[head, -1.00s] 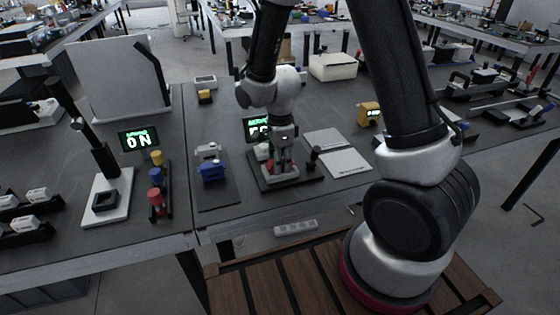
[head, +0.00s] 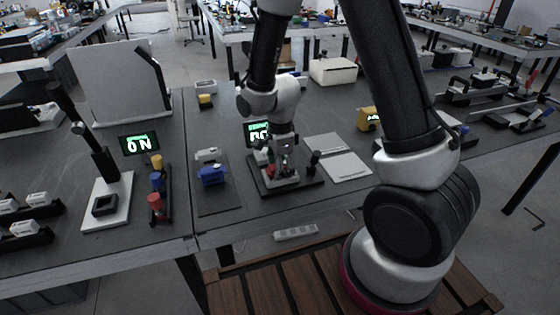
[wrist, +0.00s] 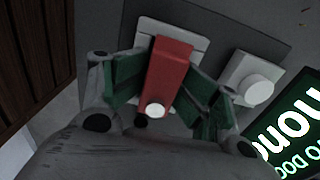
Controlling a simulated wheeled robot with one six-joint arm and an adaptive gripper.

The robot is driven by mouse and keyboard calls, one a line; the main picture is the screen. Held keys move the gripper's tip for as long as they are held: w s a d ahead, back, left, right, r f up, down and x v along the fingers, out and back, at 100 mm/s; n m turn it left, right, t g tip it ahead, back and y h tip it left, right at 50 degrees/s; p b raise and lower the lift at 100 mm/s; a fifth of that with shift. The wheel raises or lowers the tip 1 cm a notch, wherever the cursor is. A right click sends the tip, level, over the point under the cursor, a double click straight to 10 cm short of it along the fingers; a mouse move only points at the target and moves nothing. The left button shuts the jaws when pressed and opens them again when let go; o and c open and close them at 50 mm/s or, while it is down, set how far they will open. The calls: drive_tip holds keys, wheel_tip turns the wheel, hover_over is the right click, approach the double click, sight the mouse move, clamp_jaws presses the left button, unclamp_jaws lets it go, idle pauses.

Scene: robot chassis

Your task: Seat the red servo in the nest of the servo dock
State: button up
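The red servo (wrist: 168,75) is between the green pads of my gripper (wrist: 168,88) in the wrist view, and both pads appear to touch its sides. It stands over the pale nest (wrist: 150,30) of the servo dock. I cannot tell whether its lower end is fully down in the nest. In the head view my gripper (head: 284,168) points down at the dock's dark base plate (head: 310,184). The pale nest block (head: 284,183) shows below the fingers, which largely hide the servo.
A pale round button (wrist: 258,88) on a block stands beside the nest. A lit screen (head: 256,134) stands behind, partly hidden by my arm. A black post (head: 315,160) rises right of the nest. A blue part (head: 211,174) stands left; flat grey plates (head: 345,165) lie right.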

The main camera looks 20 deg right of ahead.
wheel_tip(320, 180, up, 12)
drive_tip(key=r, duration=0.1)
drive_tip(key=s+d+r+n+t, duration=0.2)
drive_tip(key=s+d+r+n, duration=0.6)
drive_tip(key=r, duration=0.3)
drive_tip(key=s+d+r+n+t, duration=0.1)
drive_tip(key=s+d+r+n, duration=0.1)
drive_tip(key=s+n, duration=0.3)
drive_tip(key=s+d+r+n+t, duration=0.1)
drive_tip(key=s+d+r+n, duration=0.2)
drive_tip(key=s+d+n, duration=0.2)
drive_tip(key=shift+s, duration=0.5)
idle(0.9)
